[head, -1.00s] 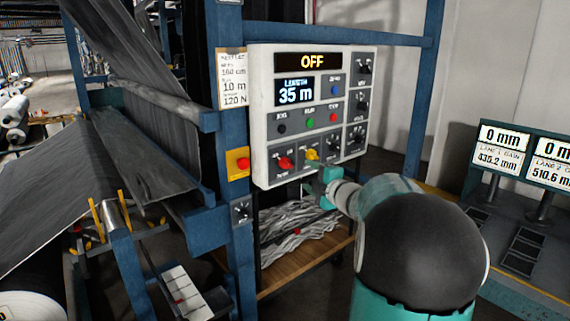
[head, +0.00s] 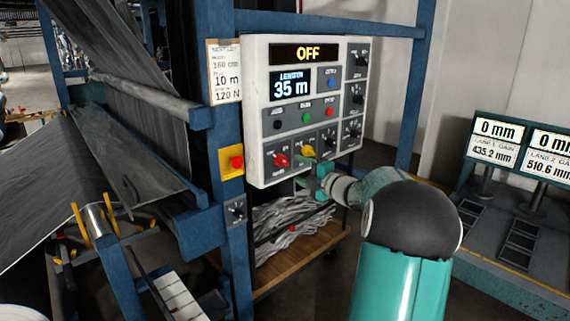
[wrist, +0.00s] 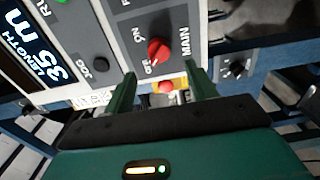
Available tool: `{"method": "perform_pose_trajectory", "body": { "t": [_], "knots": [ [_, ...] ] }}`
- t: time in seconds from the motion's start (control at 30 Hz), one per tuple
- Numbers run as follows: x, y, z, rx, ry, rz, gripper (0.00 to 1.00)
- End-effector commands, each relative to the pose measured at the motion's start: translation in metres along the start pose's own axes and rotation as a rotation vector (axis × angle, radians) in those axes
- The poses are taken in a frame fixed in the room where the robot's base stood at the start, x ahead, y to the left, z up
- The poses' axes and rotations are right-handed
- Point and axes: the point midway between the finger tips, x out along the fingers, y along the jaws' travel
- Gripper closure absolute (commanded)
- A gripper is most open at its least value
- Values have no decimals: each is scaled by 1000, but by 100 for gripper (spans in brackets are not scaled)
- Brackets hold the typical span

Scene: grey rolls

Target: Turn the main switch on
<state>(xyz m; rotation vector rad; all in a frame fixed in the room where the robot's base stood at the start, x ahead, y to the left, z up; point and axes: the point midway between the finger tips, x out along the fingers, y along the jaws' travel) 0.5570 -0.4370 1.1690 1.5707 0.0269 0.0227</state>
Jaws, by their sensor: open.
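The main switch is a red rotary knob (head: 281,160) at the lower left of the white control panel (head: 255,110). In the wrist view the red knob (wrist: 158,50) sits beside the word MAIN, with ON and OFF marks; it appears turned to OFF. The panel's top display (head: 308,53) reads OFF. My gripper (head: 310,172) is at the panel's lower edge, right of and below the red knob. In the wrist view my gripper (wrist: 163,80) is open and empty, its green fingers apart, with the knob ahead of the gap and not between the fingertips.
A yellow knob (head: 308,151) is just right of the red one, close to my gripper. A red button on a yellow plate (head: 233,162) and a small dial (head: 237,211) are on the blue post to the left. A wooden shelf (head: 300,262) is below.

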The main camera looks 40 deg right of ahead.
Motion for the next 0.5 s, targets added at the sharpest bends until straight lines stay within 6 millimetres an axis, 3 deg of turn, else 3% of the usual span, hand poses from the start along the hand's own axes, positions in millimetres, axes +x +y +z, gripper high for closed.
{"method": "perform_pose_trajectory", "body": {
  "t": [0.3,0.5],
  "knots": [
    [60,0,2,0,-1,1,44],
    [76,0,2,0,-3,0,44]
  ]
}}
